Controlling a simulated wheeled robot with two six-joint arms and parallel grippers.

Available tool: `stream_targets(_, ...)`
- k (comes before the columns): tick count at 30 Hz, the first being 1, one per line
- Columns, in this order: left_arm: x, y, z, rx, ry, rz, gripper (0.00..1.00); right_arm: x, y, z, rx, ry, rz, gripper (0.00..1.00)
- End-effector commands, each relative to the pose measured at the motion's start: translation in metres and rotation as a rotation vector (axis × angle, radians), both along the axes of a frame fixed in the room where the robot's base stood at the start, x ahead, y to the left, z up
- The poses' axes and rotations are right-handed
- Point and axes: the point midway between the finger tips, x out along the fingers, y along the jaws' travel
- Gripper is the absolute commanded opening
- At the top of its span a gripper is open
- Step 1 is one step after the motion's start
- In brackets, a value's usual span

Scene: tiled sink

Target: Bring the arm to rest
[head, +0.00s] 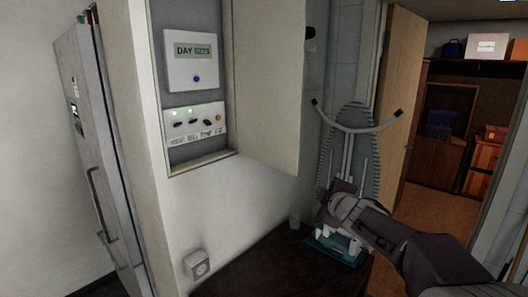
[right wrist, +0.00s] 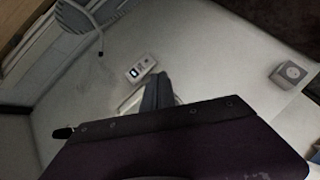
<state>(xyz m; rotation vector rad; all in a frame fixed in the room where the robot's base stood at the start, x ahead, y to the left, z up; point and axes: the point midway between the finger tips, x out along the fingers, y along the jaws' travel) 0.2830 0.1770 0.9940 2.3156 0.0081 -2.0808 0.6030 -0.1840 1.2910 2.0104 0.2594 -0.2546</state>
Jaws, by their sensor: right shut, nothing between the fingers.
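My right arm comes in from the lower right in the head view. Its gripper (head: 338,243) is over a teal flat object (head: 336,252) on the dark counter, in front of the ironing board. I cannot tell whether it touches that object. In the right wrist view the dark gripper body fills the lower part, and the gripper (right wrist: 158,90) shows beyond its edge, shut with nothing held. My left gripper is not in view.
An open wall cabinet (head: 268,85) holds a display panel (head: 192,60) and a switch panel (head: 195,123). A doorway opens at right.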

Motion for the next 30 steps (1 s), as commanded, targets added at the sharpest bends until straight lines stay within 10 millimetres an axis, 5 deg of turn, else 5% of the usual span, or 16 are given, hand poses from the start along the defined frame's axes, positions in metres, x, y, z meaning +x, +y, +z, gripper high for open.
stream_targets(6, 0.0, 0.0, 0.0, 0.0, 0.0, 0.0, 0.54, -0.108, -0.01, -0.164, 0.357, 0.466, -0.329, 0.0)
stream_targets(12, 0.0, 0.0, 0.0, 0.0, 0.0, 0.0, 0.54, -0.241, -0.009, -0.266, 0.59, 0.856, -0.69, 0.0)
stream_targets(15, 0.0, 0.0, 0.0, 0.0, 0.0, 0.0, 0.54, -0.289, -0.003, -0.289, 0.663, 0.986, -0.832, 0.0)
stream_targets(18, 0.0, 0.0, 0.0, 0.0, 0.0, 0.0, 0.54, -0.315, 0.003, -0.297, 0.717, 1.061, -0.928, 0.0)
stream_targets(30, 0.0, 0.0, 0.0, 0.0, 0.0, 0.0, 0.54, -0.321, 0.004, -0.298, 0.737, 1.083, -0.97, 0.0)
